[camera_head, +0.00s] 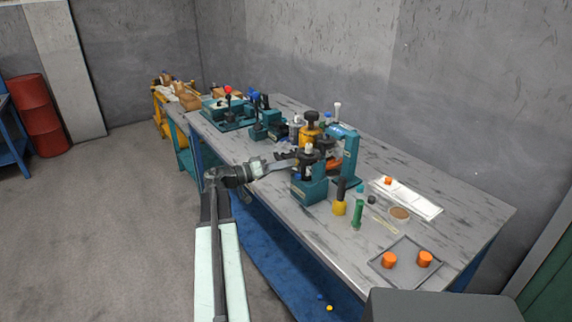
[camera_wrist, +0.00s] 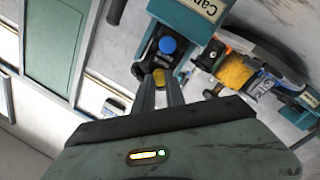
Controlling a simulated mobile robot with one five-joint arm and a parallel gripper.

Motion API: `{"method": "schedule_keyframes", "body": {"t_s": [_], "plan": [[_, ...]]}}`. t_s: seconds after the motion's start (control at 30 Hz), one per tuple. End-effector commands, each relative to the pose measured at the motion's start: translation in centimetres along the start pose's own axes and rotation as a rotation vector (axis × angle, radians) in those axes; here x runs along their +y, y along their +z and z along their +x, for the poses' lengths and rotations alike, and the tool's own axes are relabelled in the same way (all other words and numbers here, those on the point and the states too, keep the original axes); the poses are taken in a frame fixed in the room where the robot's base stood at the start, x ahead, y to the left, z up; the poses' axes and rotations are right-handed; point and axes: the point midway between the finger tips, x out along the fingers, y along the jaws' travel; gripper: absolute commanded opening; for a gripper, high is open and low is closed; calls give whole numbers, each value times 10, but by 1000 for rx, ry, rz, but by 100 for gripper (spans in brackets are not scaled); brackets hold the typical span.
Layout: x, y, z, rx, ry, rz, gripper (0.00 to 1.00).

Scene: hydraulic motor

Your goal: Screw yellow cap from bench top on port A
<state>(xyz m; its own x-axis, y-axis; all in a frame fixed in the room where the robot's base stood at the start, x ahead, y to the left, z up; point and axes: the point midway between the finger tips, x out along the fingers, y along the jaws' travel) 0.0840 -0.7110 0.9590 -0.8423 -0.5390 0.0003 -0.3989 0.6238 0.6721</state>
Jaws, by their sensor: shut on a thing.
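My gripper (camera_wrist: 161,84) reaches in over the bench from the left. Its fingers are shut on the yellow cap (camera_wrist: 160,77), seen at their tips in the wrist view. Just past the cap is a dark unit with a round blue cap (camera_wrist: 167,45), in front of a teal block with a partly readable "Ca..." label (camera_wrist: 207,8). In the head view my gripper (camera_head: 293,161) is beside the teal fixture (camera_head: 309,188); the yellow cap cannot be made out there. No port A marking is readable, and whether the yellow cap touches anything cannot be told.
A teal upright stand (camera_head: 351,160) rises behind the fixture. A yellow-handled tool (camera_head: 340,207) and a green one (camera_head: 357,214) stand in front. A tray (camera_head: 405,279) with orange caps is at the near right. A small yellow-orange thing (camera_head: 329,308) lies low beside the bench.

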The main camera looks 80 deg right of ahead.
Motion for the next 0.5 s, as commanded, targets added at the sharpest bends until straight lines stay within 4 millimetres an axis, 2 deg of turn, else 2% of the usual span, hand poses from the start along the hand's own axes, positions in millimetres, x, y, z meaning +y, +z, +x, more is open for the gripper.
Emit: {"method": "schedule_keyframes", "body": {"t_s": [0.07, 0.3, 0.5], "plan": [[0, 0, 0, 0, 0, 48, 0], [0, 0, 1, 0, 0, 439, 0], [0, 0, 1, 0, 0, 502, 0]]}}
